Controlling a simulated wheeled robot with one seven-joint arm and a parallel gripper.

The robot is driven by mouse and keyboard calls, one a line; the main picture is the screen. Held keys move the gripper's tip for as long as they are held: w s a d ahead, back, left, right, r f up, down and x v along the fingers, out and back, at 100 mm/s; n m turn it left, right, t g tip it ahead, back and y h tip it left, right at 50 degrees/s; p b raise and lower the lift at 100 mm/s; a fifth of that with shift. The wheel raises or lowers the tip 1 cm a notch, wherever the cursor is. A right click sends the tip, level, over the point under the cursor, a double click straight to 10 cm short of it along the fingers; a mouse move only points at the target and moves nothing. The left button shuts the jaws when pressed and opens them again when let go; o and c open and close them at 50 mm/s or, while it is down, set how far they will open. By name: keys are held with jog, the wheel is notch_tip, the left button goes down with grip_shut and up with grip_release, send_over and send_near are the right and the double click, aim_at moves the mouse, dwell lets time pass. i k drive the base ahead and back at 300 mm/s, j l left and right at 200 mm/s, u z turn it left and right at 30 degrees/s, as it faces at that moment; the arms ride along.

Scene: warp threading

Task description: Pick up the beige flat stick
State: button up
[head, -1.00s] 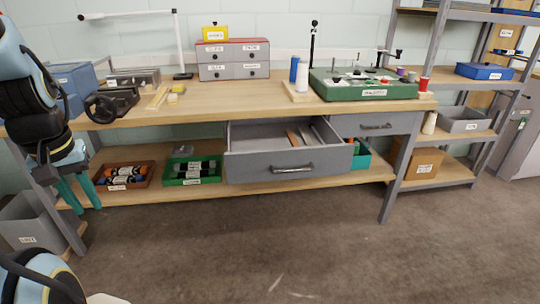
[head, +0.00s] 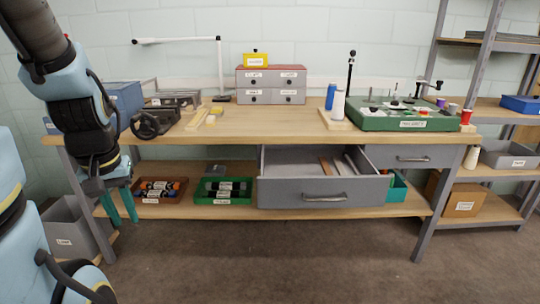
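A beige flat stick (head: 196,120) lies on the workbench top at the left, beside the dark vise. Inside the open grey drawer (head: 318,193), a brown flat stick (head: 325,165) lies among several pale, thin flat pieces (head: 345,163), whose exact colours are hard to tell. My gripper (head: 121,218) hangs at the left with teal fingers pointing down, in front of the lower shelf. Its fingers are apart with nothing visible between them. It is apart from all the sticks.
The workbench top (head: 275,123) has clear room in its middle. A green box (head: 403,122) with knobs stands at its right; a vise (head: 150,122) stands at its left. Trays (head: 224,198) rest on the lower shelf. The drawer juts out over the floor. Shelving (head: 474,75) stands at right.

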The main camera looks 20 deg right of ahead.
aim_at(197, 117)
jog(key=i+j, duration=1.15)
jog(key=i+l, duration=0.2)
jog(key=i, duration=0.2)
